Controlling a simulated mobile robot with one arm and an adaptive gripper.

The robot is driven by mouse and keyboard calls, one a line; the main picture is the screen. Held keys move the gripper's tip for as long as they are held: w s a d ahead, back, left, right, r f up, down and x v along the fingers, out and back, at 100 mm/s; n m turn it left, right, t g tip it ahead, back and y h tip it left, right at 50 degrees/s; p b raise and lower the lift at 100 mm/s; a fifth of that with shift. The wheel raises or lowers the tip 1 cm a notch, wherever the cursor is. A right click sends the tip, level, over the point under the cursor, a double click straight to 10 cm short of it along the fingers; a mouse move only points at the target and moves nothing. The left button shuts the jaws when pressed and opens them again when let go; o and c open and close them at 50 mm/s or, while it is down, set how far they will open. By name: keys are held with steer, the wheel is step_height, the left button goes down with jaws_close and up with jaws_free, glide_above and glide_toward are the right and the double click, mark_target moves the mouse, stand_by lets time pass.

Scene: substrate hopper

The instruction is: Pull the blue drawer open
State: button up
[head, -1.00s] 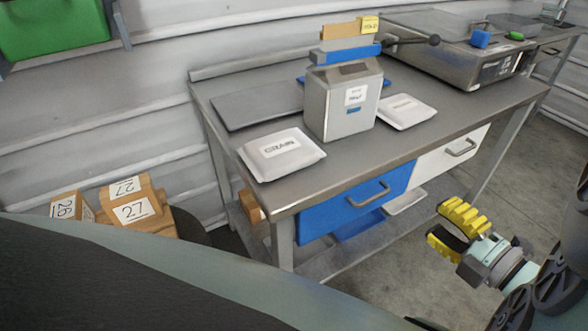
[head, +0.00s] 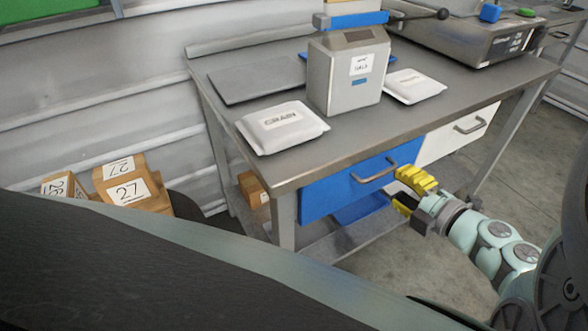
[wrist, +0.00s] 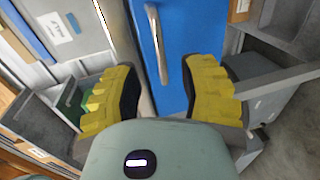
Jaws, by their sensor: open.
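The blue drawer (head: 332,190) sits under the front edge of the workbench and looks shut. Its grey bar handle (head: 374,171) is on the right part of its face. My gripper (head: 410,190) has yellow padded fingers and is open, just right of the handle in the head view. In the wrist view the blue drawer (wrist: 186,32) fills the top middle, and its handle (wrist: 157,42) runs lengthwise between my open fingers (wrist: 162,100), ahead of their tips. The handle looks close but apart from the fingers.
A white drawer (head: 454,135) is right of the blue one. On the bench (head: 245,172) are a grey hopper (head: 335,85) and two white bags (head: 281,126), (head: 415,85). A bench leg (head: 284,220) stands left of the blue drawer. Boxes (head: 128,188) are at left.

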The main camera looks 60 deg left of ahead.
mark_target(382, 172)
steer(key=shift+x, duration=3.05)
steer(key=shift+s, duration=0.15)
jaws_close()
